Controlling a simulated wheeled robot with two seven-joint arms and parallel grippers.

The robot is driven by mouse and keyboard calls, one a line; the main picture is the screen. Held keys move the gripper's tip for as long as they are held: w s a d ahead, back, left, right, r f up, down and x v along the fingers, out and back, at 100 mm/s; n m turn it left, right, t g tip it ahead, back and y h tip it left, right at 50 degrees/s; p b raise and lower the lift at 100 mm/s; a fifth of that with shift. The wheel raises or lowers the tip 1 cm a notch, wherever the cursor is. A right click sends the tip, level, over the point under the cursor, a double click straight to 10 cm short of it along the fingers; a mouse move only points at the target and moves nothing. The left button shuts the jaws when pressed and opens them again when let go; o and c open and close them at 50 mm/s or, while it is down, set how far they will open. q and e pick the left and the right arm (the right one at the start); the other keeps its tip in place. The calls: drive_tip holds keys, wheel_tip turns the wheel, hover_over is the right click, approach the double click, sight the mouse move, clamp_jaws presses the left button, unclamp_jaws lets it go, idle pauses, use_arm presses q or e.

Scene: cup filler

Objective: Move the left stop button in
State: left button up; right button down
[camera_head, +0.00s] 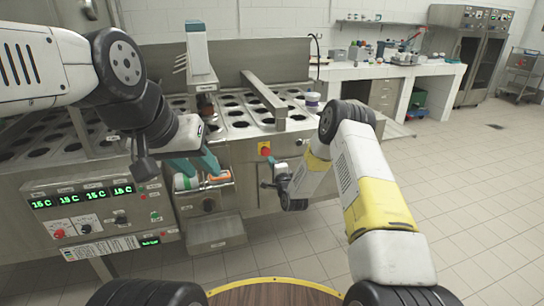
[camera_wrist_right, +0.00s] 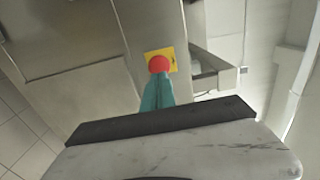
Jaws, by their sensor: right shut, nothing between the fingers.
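The red stop button (camera_head: 265,151) sits on a yellow plate on the front of the steel machine, right of centre in the head view. In the right wrist view the red button (camera_wrist_right: 159,63) shows near the top middle on its yellow plate (camera_wrist_right: 172,53). My right gripper (camera_wrist_right: 157,80) has its teal fingers together, tips right at the button's lower edge; I cannot tell whether they touch it. In the head view its fingers are mostly hidden. My left gripper (camera_head: 196,168) has its teal fingers spread at the machine's front, away from the button.
A control panel (camera_head: 100,215) with green displays and knobs is at the lower left. The machine's top (camera_head: 240,118) has rows of round holes. A white-topped bench (camera_head: 385,72) stands behind at the right. The tiled floor (camera_head: 480,190) at the right is clear.

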drive_tip(key=v, duration=0.9)
drive_tip(key=shift+w, duration=0.1)
